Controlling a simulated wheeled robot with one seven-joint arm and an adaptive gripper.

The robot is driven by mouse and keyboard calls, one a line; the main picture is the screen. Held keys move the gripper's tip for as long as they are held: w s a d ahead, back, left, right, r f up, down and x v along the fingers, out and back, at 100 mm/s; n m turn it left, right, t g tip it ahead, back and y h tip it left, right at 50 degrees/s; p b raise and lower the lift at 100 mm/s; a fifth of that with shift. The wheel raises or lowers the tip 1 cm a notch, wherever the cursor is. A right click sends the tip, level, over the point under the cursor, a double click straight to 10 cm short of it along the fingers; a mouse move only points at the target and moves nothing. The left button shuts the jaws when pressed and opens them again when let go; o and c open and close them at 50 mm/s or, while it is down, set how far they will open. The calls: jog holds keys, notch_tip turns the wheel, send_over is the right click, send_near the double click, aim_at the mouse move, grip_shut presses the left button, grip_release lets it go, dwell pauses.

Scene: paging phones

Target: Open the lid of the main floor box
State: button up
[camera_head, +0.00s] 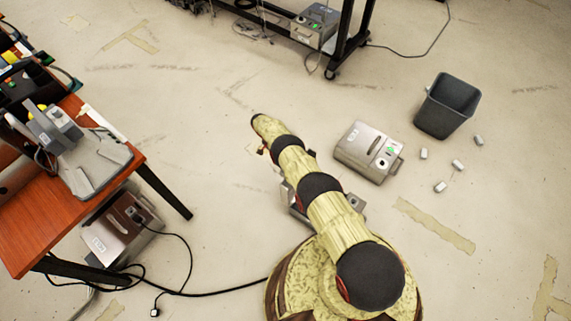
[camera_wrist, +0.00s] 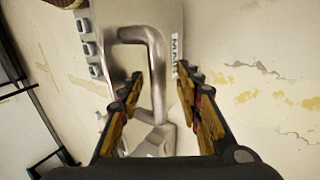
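A grey metal box (camera_wrist: 160,17) with a thick bent metal handle (camera_wrist: 157,75) fills the upper middle of the wrist view. A white label with dark letters is beside the handle, too small to read surely. My gripper (camera_wrist: 160,76) is open, its fingers on either side of the handle. I cannot tell whether they touch it. In the head view my arm hides most of the gripper and most of a grey metal box (camera_head: 297,206) under it. That is probably the box in the wrist view. Its lid state cannot be told.
Another grey box (camera_head: 357,147) with a green light stands on the floor to the right, near a dark bin (camera_head: 447,105) and several small pale blocks. A wooden table (camera_head: 52,222) at left has a cabled box (camera_head: 108,238) beneath. Open floor lies beyond my arm.

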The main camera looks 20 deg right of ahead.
jog(key=v, duration=1.2)
jog(key=shift+f, duration=0.1)
